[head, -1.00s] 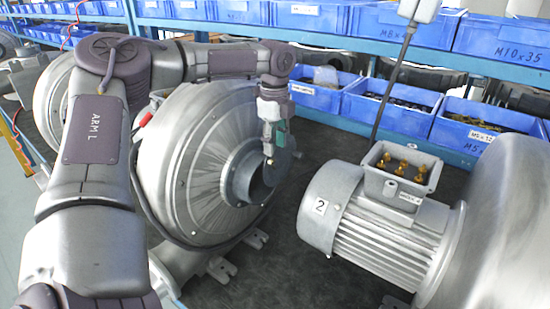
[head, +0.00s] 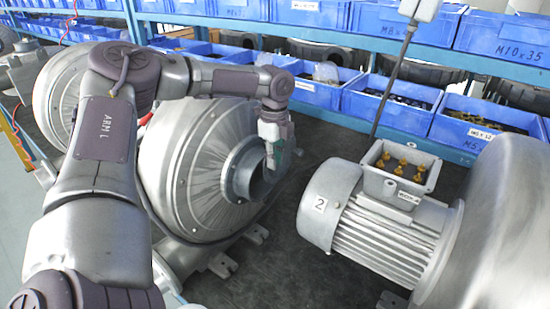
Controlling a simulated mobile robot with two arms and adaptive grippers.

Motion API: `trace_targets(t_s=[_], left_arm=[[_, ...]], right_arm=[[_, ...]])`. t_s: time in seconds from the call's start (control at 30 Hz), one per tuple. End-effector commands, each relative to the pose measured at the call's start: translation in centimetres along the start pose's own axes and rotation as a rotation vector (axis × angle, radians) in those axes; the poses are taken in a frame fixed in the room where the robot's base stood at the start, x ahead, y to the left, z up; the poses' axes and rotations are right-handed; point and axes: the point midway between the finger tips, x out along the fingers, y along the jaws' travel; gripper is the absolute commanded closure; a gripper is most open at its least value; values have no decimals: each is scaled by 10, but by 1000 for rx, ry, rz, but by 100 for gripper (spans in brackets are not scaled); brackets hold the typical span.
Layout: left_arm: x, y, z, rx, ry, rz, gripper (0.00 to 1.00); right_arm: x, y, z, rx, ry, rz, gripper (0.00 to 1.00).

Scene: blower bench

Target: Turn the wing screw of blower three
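A silver blower (head: 185,160) with a round open outlet (head: 246,172) stands in the middle, partly behind my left arm. I see no number on it, so I cannot tell if it is blower three. I cannot make out a wing screw; a small red part (head: 146,119) shows at the housing's upper left edge. My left gripper (head: 274,163) points down at the outlet's right rim. Its fingers are small and partly merge with the rim, so I cannot tell whether they touch it or are open. My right gripper is not in view.
A motor marked 2 (head: 375,220) with an open terminal box (head: 402,168) stands at the right, beside a large silver housing (head: 500,225). Blue bins (head: 383,108) line the shelf behind. Another silver housing (head: 70,85) stands at the left. Dark bench shows between the blowers.

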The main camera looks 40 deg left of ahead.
Motion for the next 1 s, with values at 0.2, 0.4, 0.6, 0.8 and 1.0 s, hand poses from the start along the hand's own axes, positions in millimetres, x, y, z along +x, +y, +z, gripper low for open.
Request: trace_targets(t_s=[0.2, 0.4, 0.6, 0.8, 1.0], left_arm=[[0, 0, 0, 0, 1, -5, 100], [0, 1, 0, 1, 2, -53, 100], [1, 2, -1, 2, 5, -174, 100], [2, 5, -1, 1, 7, -353, 100], [2, 7, -2, 1, 9, -545, 100]], right_arm=[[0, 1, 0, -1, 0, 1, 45], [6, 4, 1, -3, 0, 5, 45], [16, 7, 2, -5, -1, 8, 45], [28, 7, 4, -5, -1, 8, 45], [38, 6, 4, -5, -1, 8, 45]])
